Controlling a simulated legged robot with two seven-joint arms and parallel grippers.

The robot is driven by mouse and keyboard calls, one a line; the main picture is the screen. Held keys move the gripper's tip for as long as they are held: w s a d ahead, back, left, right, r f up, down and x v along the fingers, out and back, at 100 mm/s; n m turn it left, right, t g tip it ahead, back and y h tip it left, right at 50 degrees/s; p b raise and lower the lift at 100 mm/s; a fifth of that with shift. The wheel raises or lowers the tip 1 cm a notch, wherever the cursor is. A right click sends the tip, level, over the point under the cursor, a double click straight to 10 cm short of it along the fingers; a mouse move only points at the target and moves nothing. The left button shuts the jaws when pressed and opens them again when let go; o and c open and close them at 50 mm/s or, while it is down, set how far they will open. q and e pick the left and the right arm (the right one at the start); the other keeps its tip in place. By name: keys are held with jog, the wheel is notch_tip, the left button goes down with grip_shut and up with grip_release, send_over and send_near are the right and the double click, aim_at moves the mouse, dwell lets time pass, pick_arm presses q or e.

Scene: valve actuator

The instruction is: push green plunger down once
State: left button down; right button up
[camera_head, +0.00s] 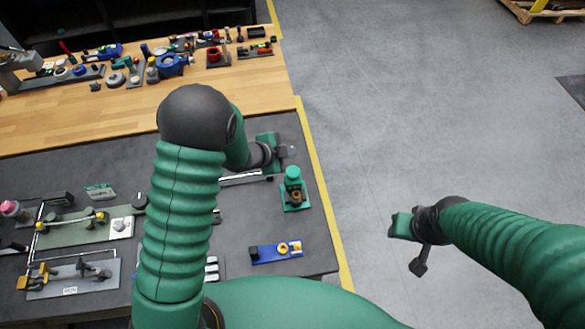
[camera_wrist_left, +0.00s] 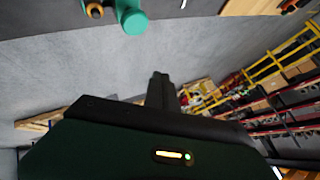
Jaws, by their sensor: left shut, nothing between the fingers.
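The green plunger (camera_head: 292,173) stands upright on a small green base plate (camera_head: 295,203) near the right edge of the dark work mat. A brass-coloured ring part shows at its front. The plunger's round green cap also shows at the top of the left wrist view (camera_wrist_left: 134,21). My left gripper (camera_head: 291,150) is shut and empty, just behind the plunger in the head view, and looks apart from it. Its closed fingers show in the left wrist view (camera_wrist_left: 160,90). My right gripper (camera_head: 407,245) hangs over the floor, right of the table, and its finger opening is unclear.
A blue fixture with yellow parts (camera_head: 275,252) lies in front of the plunger. Valve fixtures (camera_head: 80,228) fill the left of the mat, partly hidden by my left arm. Several tools and parts (camera_head: 172,65) stand on the wooden top behind.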

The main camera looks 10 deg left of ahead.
pick_arm(q)
jog(key=b, duration=0.4)
send_over(291, 173)
jog(key=f, duration=0.5)
jog(key=shift+w+d+f, duration=0.1)
jog(key=shift+w+f, duration=0.05)
jog(key=shift+w, duration=0.2)
jog(key=f+b, duration=0.3)
jog(key=shift+s+f, duration=0.1)
jog(key=shift+s, duration=0.25)
jog(key=shift+s+a+f+b, duration=0.2)
jog(key=shift+f+b, duration=0.1)
jog(key=shift+f, duration=0.1)
jog(key=shift+w+d, duration=0.1)
jog(key=shift+w, duration=0.25)
jog(key=shift+s, duration=0.15)
jog(key=shift+f, duration=0.15)
